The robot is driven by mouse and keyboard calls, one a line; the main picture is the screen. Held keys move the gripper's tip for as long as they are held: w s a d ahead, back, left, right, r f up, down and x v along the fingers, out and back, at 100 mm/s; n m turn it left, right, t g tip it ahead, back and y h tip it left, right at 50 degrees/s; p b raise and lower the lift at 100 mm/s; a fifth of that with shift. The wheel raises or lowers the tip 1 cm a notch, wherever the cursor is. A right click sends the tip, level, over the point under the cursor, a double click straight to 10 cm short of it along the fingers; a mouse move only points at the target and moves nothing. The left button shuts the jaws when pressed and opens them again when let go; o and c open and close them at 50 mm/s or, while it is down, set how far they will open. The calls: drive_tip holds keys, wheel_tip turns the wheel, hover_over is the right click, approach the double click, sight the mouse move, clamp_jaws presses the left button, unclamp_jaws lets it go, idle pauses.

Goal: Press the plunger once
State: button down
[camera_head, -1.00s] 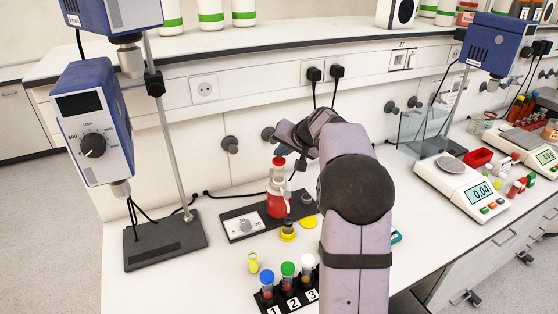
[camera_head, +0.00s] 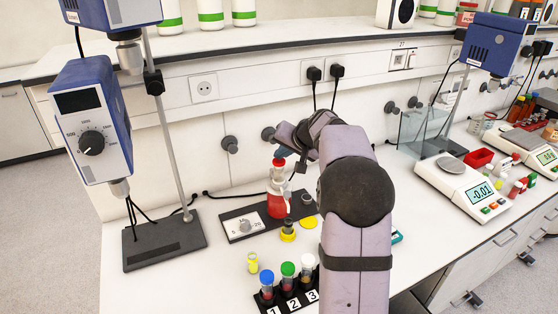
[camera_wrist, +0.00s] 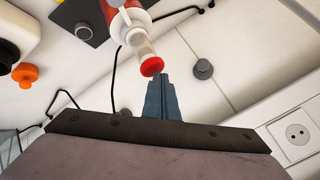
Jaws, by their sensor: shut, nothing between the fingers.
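A dispenser with a red bottle (camera_head: 278,205) and a white upper part stands upright on a black base plate. Its plunger has a red cap (camera_head: 279,162), which also shows in the wrist view (camera_wrist: 152,66) above a clear cylinder (camera_wrist: 140,45). My gripper (camera_head: 281,153) is shut and empty, with its fingertips right at the red cap. In the wrist view, the dark blue fingers (camera_wrist: 157,78) overlap the cap's edge. I cannot tell whether they touch it. My arm hides part of the bench to the right of the dispenser.
Several colour-capped tubes, including the green-capped tube (camera_head: 288,269), stand in a numbered rack in front. A stirrer stand (camera_head: 165,240) is at the left and a balance (camera_head: 462,190) at the right. The wall with sockets runs behind.

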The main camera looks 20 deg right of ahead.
sight(281, 162)
drive_tip(key=shift+s+f+b, duration=0.1)
drive_tip(key=shift+f+b, duration=0.45)
drive_tip(key=shift+f, duration=0.2)
drive_tip(key=shift+r, duration=0.15)
idle(0.5)
drive_tip(key=shift+r+p, duration=1.05)
drive_tip(key=shift+r, duration=0.25)
drive_tip(key=shift+r, duration=0.15)
drive_tip(key=shift+r+p, duration=1.95)
drive_tip(key=shift+r, duration=0.45)
